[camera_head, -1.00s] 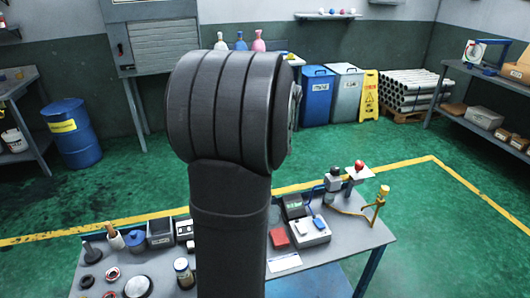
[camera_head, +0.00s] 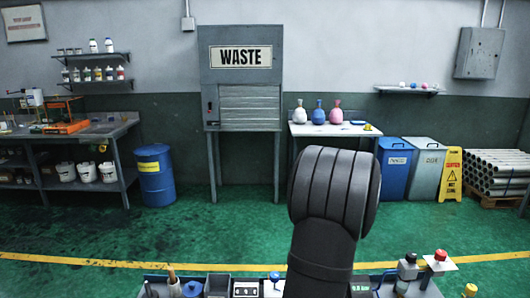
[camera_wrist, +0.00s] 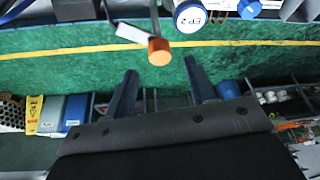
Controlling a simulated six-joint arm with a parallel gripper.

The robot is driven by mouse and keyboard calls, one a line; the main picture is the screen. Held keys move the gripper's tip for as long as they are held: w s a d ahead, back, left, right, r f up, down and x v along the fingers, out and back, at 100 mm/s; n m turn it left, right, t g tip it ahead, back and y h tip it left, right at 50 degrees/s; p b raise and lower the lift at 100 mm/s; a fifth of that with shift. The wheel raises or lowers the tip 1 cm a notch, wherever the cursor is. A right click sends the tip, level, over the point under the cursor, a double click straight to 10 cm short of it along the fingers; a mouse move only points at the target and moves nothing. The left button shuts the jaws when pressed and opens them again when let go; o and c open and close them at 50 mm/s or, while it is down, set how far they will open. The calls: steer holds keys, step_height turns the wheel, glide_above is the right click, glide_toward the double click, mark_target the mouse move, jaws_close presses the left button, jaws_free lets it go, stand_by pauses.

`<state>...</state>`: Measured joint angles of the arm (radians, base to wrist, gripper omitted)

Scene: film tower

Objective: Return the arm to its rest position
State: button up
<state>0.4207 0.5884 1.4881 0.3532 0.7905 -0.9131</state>
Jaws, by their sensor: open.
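My arm (camera_head: 333,205) rises in front of the head camera, its dark ribbed joint right of the middle; the gripper itself is hidden there. In the wrist view my gripper (camera_wrist: 160,68) shows two dark fingers spread apart, with nothing between them. Beyond the fingertips are an orange knob (camera_wrist: 159,51) and the green floor (camera_wrist: 80,70). The wrist view looks upside down.
A workbench with small items, including a red button (camera_head: 440,255) and an amber-topped post (camera_head: 470,290), lies along the bottom. Across open green floor stand a waste cabinet (camera_head: 240,75), blue drum (camera_head: 155,175), bins (camera_head: 395,165) and yellow sign (camera_head: 451,173).

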steer(key=x, duration=0.4)
steer(key=shift+w+f, duration=0.15)
steer(key=shift+f, duration=0.25)
steer(key=shift+r, duration=0.15)
steer(key=v, duration=1.7)
steer(key=x, duration=1.7)
steer(key=shift+a+m+h, duration=0.15)
steer(key=shift+m+h, duration=0.65)
steer(key=shift+m, duration=1.3)
steer(key=shift+a+m+h, duration=0.1)
steer(key=shift+m+h, duration=0.8)
steer(key=shift+m, duration=1.4)
steer(key=shift+w+a+m+g+h, duration=0.1)
steer(key=shift+m+g+h, duration=0.2)
steer(key=shift+m, duration=0.75)
steer(key=shift+w+m+g+h, duration=0.1)
steer(key=shift+m+g+h, duration=0.2)
steer(key=shift+m, duration=0.75)
steer(key=shift+m+g+h, duration=0.4)
steer(key=shift+m+g, duration=0.4)
steer(key=shift+m, duration=1.5)
